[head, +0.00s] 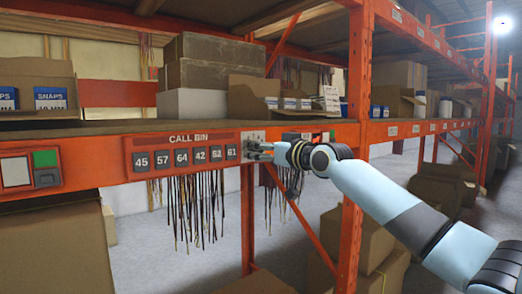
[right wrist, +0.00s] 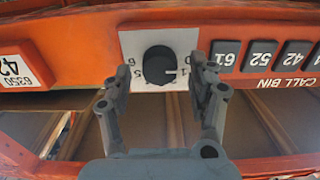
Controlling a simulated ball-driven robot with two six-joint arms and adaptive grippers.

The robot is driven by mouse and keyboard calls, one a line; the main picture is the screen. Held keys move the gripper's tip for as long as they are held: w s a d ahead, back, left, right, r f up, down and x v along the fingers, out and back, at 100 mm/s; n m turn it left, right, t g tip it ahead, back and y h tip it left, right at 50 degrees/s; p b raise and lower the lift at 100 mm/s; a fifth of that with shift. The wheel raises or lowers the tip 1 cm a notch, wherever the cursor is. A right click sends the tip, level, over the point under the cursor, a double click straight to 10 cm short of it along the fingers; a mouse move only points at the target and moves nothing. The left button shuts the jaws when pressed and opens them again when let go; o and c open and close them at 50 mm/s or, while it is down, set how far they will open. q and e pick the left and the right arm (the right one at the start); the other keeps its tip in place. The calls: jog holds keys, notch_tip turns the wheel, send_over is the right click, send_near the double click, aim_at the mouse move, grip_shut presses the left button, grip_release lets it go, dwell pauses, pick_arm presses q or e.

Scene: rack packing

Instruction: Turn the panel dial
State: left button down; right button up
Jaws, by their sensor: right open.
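The panel dial (right wrist: 159,65) is a round black knob on a white plate (right wrist: 187,38) with digits around it, set in the orange shelf beam. My right gripper (right wrist: 157,78) is open, with one finger on each side of the dial in that view. I cannot tell whether the fingers touch it. In the head view, my right gripper (head: 258,151) is at the plate (head: 252,135) and hides the dial. My left gripper is not in view.
The call bin panel (head: 184,154) with several numbered dark buttons is beside the dial plate. A label plate (right wrist: 15,66) is on its other side. An orange upright (head: 355,100) stands right of the gripper. Dark cords (head: 196,205) hang below the beam.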

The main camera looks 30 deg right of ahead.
jog(key=shift+w, duration=0.2)
jog(key=c, duration=1.1)
jog(key=shift+d+f+m+p, duration=0.1)
jog(key=shift+m+p, duration=2.25)
jog(key=shift+m, duration=2.05)
jog(key=shift+d+f+m+p, duration=0.1)
jog(key=shift+m+p, duration=2.25)
jog(key=shift+m, duration=2.05)
